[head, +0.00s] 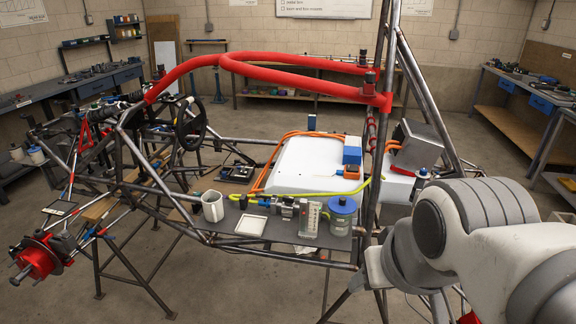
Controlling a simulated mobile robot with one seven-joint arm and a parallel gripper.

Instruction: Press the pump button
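A small pump-like unit (285,208) of grey and dark fittings sits on a grey shelf (290,234) on the near side of the tube chassis. A yellow hose (330,194) runs beside it. I cannot clearly make out a pump button; the parts are too small to tell which one it is. Several small blue caps show around the shelf and chassis. My white arm fills the lower right foreground, to the right of the shelf. My gripper is not in view.
The shelf also holds a mug (212,206), a white tray (250,224), a pale gauge block (309,217) and a blue-lidded jar (342,214). Chassis tubes and a red bar (270,66) surround it. A white box (310,165) lies behind. Open floor lies in front.

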